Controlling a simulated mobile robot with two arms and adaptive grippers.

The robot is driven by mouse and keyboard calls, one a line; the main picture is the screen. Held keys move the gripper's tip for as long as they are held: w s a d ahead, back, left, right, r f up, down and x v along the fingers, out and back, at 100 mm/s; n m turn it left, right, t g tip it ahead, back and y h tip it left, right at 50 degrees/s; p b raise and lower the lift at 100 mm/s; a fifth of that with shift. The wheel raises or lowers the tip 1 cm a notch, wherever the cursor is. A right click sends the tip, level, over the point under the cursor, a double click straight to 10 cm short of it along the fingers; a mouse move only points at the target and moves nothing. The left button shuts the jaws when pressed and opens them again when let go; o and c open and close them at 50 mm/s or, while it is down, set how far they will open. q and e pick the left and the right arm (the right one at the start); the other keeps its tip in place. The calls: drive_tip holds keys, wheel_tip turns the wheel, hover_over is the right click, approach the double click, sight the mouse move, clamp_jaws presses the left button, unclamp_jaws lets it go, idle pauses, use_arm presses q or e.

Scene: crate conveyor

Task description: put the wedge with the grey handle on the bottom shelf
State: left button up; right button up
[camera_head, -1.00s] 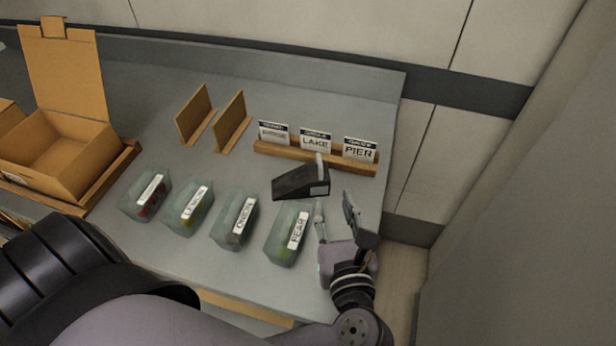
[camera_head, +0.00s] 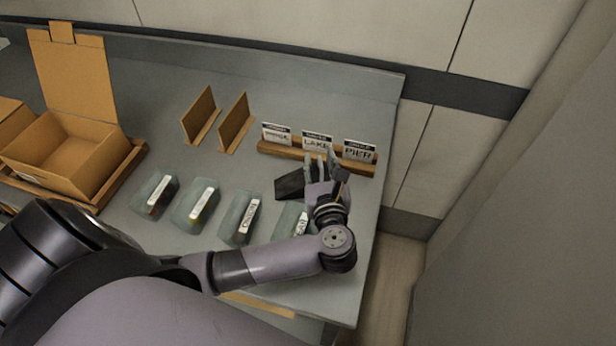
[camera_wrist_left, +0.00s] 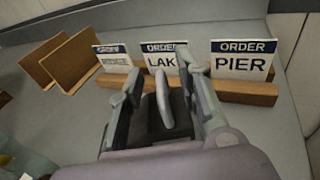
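The wedge (camera_head: 289,185) is a black block on the grey tabletop, in front of the card rack. Its grey handle (camera_wrist_left: 164,98) stands up from it in the left wrist view. My left gripper (camera_head: 322,163) is over the wedge, its fingers open on either side of the handle. The left wrist view also shows the open fingers (camera_wrist_left: 162,85), with a gap between them and the handle. In the head view the gripper and forearm hide part of the wedge. No bottom shelf can be made out clearly. My right gripper is not in view.
A wooden rack (camera_head: 270,149) holds order cards behind the wedge, close to the fingers. Several labelled translucent bins (camera_head: 240,214) stand in a row in front, one partly under my forearm. Two wooden stands (camera_head: 236,122) and an open cardboard box (camera_head: 70,150) are to the left.

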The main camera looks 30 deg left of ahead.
use_arm(q)
drive_tip(key=shift+c, duration=0.4)
clamp_jaws()
idle(0.7)
